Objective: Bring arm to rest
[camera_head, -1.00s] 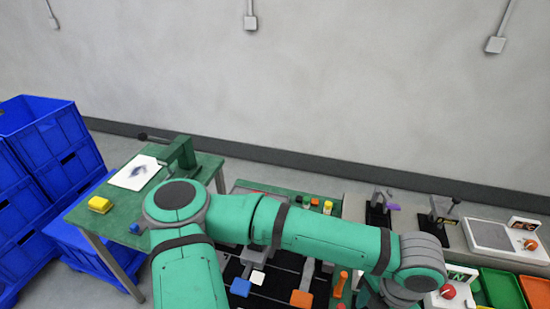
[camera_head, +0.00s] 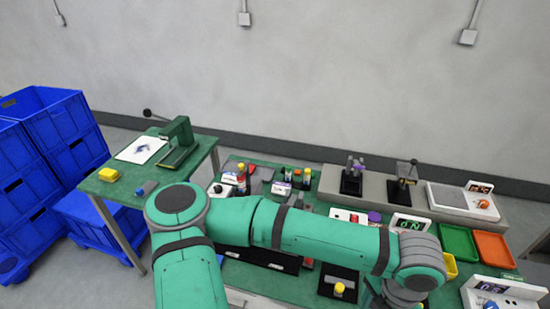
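My green and grey arm (camera_head: 325,243) reaches from the bottom centre up and then to the right across the camera_head view. It is bent at the shoulder and at a grey wrist-side joint at the right. My gripper is not in view; the arm runs down out of the picture below that joint. Whether it holds anything cannot be seen. The arm hides part of the main green workbench (camera_head: 490,260) behind it.
Blue crates (camera_head: 66,130) are stacked at the left. A side table (camera_head: 195,152) carries a green press (camera_head: 178,140) and a yellow block (camera_head: 108,174). Small bottles, a green tray (camera_head: 458,242), an orange tray (camera_head: 494,250) and devices crowd the workbench. A grey wall stands behind.

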